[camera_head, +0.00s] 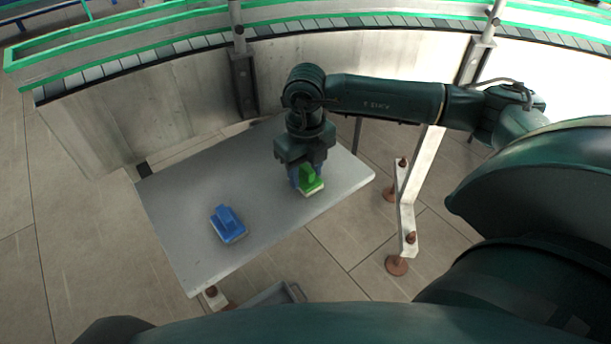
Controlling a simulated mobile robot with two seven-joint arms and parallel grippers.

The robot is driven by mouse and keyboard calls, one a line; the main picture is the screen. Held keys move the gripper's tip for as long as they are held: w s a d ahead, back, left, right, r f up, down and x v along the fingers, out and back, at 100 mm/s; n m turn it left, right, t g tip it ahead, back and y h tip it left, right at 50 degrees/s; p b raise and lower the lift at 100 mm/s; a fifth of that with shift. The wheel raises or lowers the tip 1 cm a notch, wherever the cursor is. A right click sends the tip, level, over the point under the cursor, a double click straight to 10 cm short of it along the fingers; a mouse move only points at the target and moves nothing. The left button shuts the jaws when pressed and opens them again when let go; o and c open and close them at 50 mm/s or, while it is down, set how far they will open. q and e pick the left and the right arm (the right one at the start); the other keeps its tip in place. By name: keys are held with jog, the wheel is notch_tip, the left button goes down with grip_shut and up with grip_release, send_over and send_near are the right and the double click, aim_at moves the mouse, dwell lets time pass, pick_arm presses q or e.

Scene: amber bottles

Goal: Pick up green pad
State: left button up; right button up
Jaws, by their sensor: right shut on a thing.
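The green pad (314,184) is at the right part of the grey table (180,190), with a pale underside along its lower edge. My right gripper (308,178) points down over it and is shut on it; the fingers partly hide the pad. I cannot tell whether the pad touches the table or is just above it. A blue pad (228,224) with a raised grip lies on the table to the left, apart from the gripper. My left gripper is not in view.
A curved conveyor with green rails (150,40) and a pale side wall runs behind the table. A metal post with brown feet (397,265) stands right of the table. A grey bin (275,294) is below the near edge. The table's left half is mostly free.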

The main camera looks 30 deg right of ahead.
aim_at(305, 166)
jog(key=c, duration=0.4)
notch_tip(305, 166, up, 10)
jog(key=shift+r, duration=0.1)
jog(key=o, duration=0.5)
jog(key=shift+c, duration=0.2)
jog(key=c, duration=0.4)
jog(key=shift+o, duration=0.2)
